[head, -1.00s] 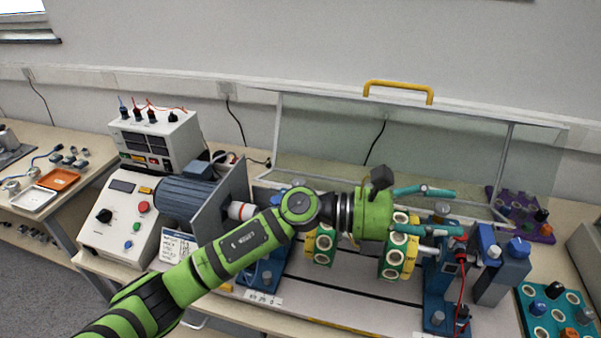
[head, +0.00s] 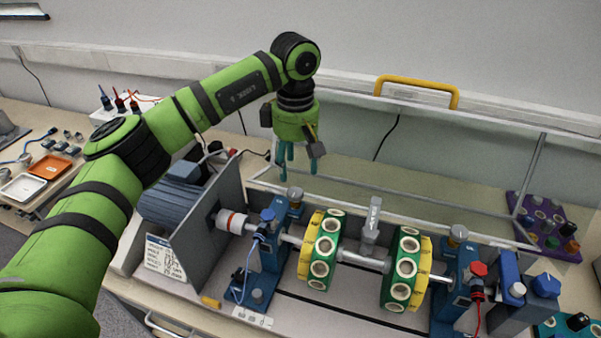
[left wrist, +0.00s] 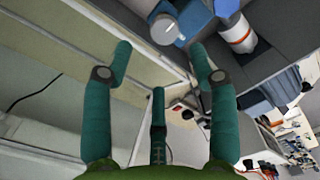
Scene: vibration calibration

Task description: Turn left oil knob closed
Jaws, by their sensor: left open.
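The left oil knob (head: 295,194) is a grey round cap on top of the left blue bearing stand (head: 273,255). It also shows near the top of the left wrist view (left wrist: 165,28), just beyond the fingertips. My left gripper (head: 298,174) points down with its teal fingers spread, above and close behind the knob in the head view. It is open and empty, and its fingers (left wrist: 160,65) look apart from the knob. I cannot tell the knob's turn position. My right gripper is not in view.
A shaft with two green-and-yellow discs (head: 322,250) runs right to another blue stand (head: 455,280) with a similar grey cap (head: 458,234). A clear guard with a yellow handle (head: 418,88) stands open behind. A grey plate (head: 215,225) and motor (head: 172,205) are at left.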

